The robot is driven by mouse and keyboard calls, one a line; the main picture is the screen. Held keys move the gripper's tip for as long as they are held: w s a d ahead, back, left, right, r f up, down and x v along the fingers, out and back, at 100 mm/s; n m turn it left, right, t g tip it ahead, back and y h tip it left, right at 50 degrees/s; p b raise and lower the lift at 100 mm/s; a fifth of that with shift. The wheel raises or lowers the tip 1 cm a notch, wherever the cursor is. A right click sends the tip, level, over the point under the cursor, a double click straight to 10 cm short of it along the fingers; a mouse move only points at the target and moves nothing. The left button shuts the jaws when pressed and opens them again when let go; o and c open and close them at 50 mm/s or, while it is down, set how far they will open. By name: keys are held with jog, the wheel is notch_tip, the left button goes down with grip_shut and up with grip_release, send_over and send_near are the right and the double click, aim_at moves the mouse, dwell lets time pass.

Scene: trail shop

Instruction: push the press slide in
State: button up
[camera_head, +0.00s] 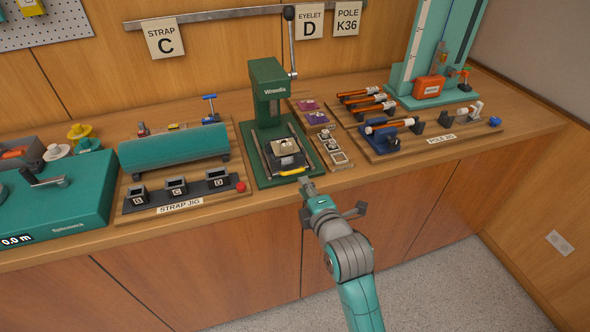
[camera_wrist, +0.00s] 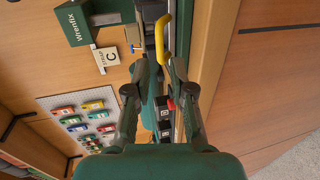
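The green press (camera_head: 268,90) stands on the counter, with a tall lever on its right side. Its slide (camera_head: 287,162) is a dark plate lying on the base in front of the press column, carrying a small pale piece (camera_head: 286,146). My gripper (camera_head: 309,186) is just in front of the slide, at the counter's front edge. In the wrist view my gripper (camera_wrist: 158,72) has its fingers spread with nothing held between them. A yellow handle (camera_wrist: 162,38) shows just past the fingertips; contact cannot be told.
The strap jig (camera_head: 180,206) with a teal roll stands left of the press. A board with small plates (camera_head: 334,150) lies close on its right, then the pole jig (camera_head: 440,141). Open floor (camera_head: 430,290) lies before the cabinets.

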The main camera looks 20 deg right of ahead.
aim_at(295, 172)
jog(key=x, duration=0.8)
jog(key=shift+w+f, duration=0.1)
jog(key=shift+w, duration=0.25)
grip_shut()
